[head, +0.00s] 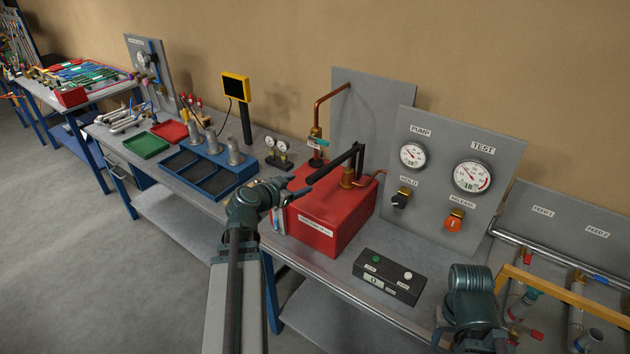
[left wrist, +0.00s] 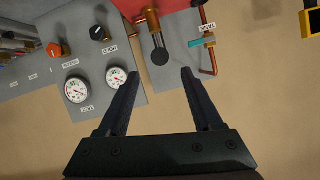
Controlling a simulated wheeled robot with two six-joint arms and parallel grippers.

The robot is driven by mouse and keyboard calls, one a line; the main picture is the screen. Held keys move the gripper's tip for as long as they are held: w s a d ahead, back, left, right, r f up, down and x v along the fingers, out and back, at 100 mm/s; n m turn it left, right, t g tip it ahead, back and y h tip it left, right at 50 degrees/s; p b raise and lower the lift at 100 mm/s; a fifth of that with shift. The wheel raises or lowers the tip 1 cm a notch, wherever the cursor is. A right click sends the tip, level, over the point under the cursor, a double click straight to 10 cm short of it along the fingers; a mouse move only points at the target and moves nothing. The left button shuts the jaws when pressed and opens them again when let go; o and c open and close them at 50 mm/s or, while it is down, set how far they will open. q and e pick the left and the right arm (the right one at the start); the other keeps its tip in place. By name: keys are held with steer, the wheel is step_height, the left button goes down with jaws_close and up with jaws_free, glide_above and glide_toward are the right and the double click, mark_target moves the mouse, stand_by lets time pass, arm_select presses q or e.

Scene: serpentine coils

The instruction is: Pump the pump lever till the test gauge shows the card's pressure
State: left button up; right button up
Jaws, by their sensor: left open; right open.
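The red pump box (head: 335,205) stands on the bench with its black pump lever (head: 335,168) reaching out to the left. The lever's round black end (left wrist: 158,57) shows in the left wrist view, beyond and between the finger lines. My left gripper (head: 298,188) is open and empty, close to the lever's free end in the head view. The test gauge (head: 472,176) and the smaller pump gauge (head: 413,155) are on a grey panel; their needles are too small to read surely. Both gauges also show in the left wrist view. I cannot make out a pressure card.
Below the gauges are the black hold knob (head: 401,199) and orange release knob (head: 454,219). A dark button box (head: 389,276) lies in front. My right arm is at the lower right, its fingers unseen. A blue tray (head: 205,172) and other tools fill the bench leftward.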

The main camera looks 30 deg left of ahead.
mark_target(315, 178)
arm_select(q)
steer(key=b+x, duration=0.3)
steer(key=x, duration=0.7)
steer(key=shift+w+f, duration=0.15)
steer(key=shift+w, duration=0.1)
jaws_close()
stand_by(1.0)
